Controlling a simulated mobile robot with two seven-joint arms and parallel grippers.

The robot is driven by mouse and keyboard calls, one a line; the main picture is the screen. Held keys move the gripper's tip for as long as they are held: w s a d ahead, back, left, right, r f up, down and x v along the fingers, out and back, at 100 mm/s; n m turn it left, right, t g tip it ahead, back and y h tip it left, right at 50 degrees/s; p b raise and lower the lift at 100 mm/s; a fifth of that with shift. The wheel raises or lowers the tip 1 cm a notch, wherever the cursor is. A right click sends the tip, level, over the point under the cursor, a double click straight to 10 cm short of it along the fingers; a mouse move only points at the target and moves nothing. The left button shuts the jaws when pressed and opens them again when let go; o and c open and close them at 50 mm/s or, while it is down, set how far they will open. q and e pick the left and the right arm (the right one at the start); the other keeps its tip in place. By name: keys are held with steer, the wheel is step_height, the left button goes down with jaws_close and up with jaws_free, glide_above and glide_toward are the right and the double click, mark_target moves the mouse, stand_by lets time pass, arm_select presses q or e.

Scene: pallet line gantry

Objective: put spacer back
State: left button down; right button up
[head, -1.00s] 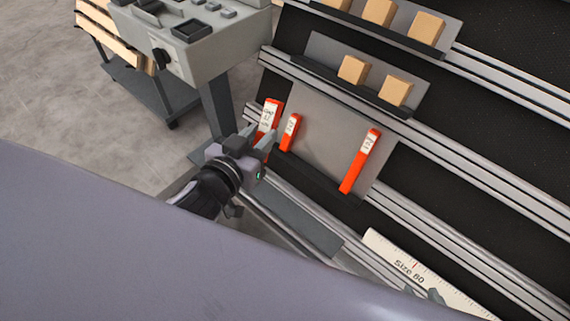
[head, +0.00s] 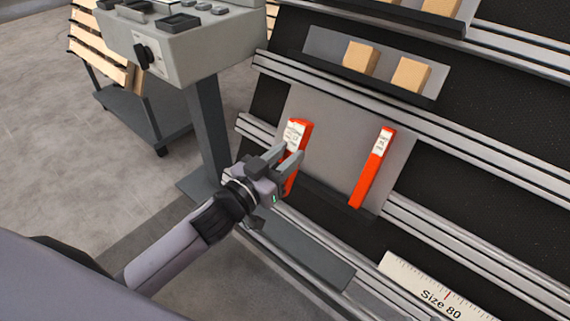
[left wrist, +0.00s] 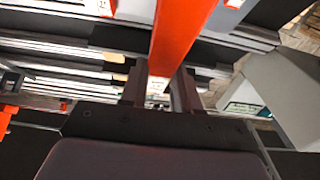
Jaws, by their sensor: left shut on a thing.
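My left gripper (head: 290,157) is shut on a red spacer (head: 297,134) with a white label. The spacer stands steeply tilted in front of the left part of a grey back plate (head: 338,140); I cannot tell whether it touches the plate or the ledge. A second red spacer (head: 372,170) leans on the plate's right side. Another spacer near the held one is mostly or wholly hidden behind it. In the left wrist view the held spacer (left wrist: 181,35) rises between the fingers. My right gripper is not in view.
A dark ledge (head: 335,200) runs under the plate. Wooden blocks (head: 410,74) sit on a shelf above. A grey control console (head: 180,45) on a post stands close at the left. A "Size 80" ruler plate (head: 435,293) is at lower right.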

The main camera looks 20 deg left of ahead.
arm_select(q)
steer(key=shift+w+d+f+b, duration=0.25)
steer(key=shift+w+f+b, duration=0.15)
steer(key=shift+w+b, duration=0.25)
steer(key=shift+w+d+f+b, duration=0.25)
steer(key=shift+w+f+b, duration=0.2)
steer(key=shift+w, duration=0.25)
steer(key=shift+w+d, duration=0.1)
steer(key=shift+w, duration=0.1)
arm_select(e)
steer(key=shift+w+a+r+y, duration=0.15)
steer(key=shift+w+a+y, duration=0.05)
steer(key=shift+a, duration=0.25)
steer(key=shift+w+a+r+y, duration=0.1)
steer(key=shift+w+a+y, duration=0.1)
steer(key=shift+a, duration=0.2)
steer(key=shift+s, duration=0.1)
arm_select(q)
steer(key=shift+s, duration=0.1)
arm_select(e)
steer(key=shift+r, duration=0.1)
